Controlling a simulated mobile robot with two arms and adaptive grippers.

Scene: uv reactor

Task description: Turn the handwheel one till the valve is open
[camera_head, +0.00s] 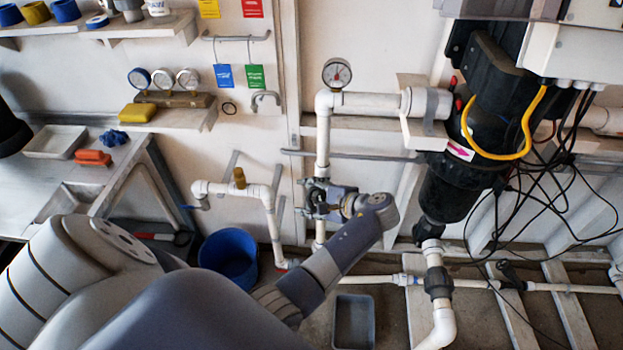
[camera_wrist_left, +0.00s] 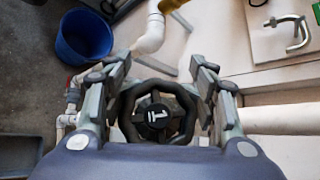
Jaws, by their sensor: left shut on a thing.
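Handwheel one (camera_wrist_left: 157,115) is a dark lobed wheel with a white "1" on its black hub. In the left wrist view it sits between the two fingers of my left gripper (camera_wrist_left: 160,90), which is shut on its rim from both sides. In the head view my left gripper (camera_head: 328,200) is at the white vertical pipe (camera_head: 323,140) below the pressure gauge (camera_head: 337,73). There the wheel is mostly hidden by the gripper and wrist. The valve's inner state cannot be seen. My right gripper is not in view.
A blue bucket (camera_head: 229,258) and a grey bin (camera_head: 354,321) stand on the floor below. A black reactor body (camera_head: 455,185) with loose black cables (camera_head: 560,165) is at the right. A bench (camera_head: 110,175) with a tray is at the left. White pipes run low along the wall.

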